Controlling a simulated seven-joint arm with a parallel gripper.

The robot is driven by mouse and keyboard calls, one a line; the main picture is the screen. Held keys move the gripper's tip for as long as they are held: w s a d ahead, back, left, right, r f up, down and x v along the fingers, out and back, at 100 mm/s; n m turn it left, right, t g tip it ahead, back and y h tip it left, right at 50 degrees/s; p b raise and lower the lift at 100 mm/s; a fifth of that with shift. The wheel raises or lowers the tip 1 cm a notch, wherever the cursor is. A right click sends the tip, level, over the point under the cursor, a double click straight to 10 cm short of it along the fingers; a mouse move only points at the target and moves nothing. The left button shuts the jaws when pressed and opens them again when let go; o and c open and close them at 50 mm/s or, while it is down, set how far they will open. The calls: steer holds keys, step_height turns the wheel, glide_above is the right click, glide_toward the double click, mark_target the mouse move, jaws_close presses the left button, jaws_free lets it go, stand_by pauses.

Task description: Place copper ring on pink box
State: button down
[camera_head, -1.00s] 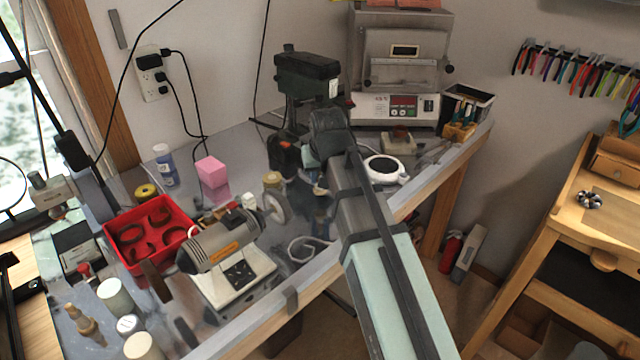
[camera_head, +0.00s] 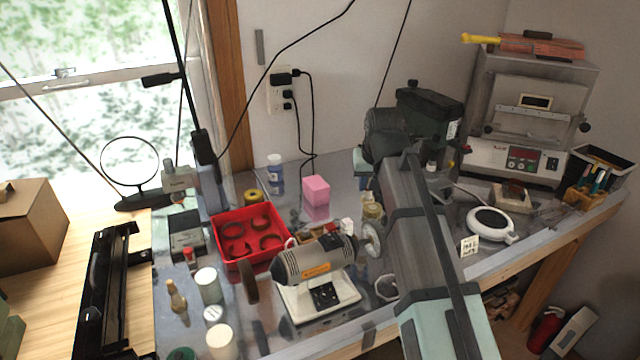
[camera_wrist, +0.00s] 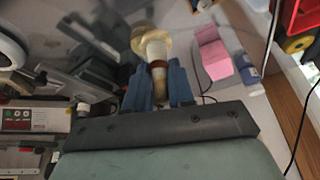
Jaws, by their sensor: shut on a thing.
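The pink box (camera_head: 316,190) stands on the grey bench top, left of my arm's end in the head view. It also shows in the wrist view (camera_wrist: 214,58), just right of my gripper and apart from it. My gripper (camera_wrist: 159,75) has blue fingers, shut on the copper ring (camera_wrist: 158,68), a small brownish band between the fingertips. Most of the ring is hidden by the fingers. In the head view my own arm hides the fingertips and the ring.
A red bin (camera_head: 248,262) of dark rings and a grey bench motor (camera_head: 315,258) stand left of my arm. A yellowish jar (camera_head: 373,208) stands between arm and box. A green drill press (camera_head: 430,112) and kiln (camera_head: 530,110) are behind and right.

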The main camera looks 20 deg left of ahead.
steer(key=w+a+r+n, duration=0.1)
steer(key=w+a, duration=0.1)
steer(key=a, duration=0.4)
steer(key=w+a+r, duration=0.2)
steer(key=w+a, duration=0.1)
steer(key=a, duration=0.3)
steer(key=n+y, duration=0.1)
steer(key=n, duration=0.2)
glide_above(316, 182)
steer(key=shift+g, duration=0.3)
steer(key=shift+f, duration=3.65)
steer(key=shift+f, duration=0.15)
steer(key=c, duration=1)
jaws_free()
steer(key=shift+o, duration=0.2)
steer(key=v, duration=1.2)
steer(key=shift+d, duration=0.15)
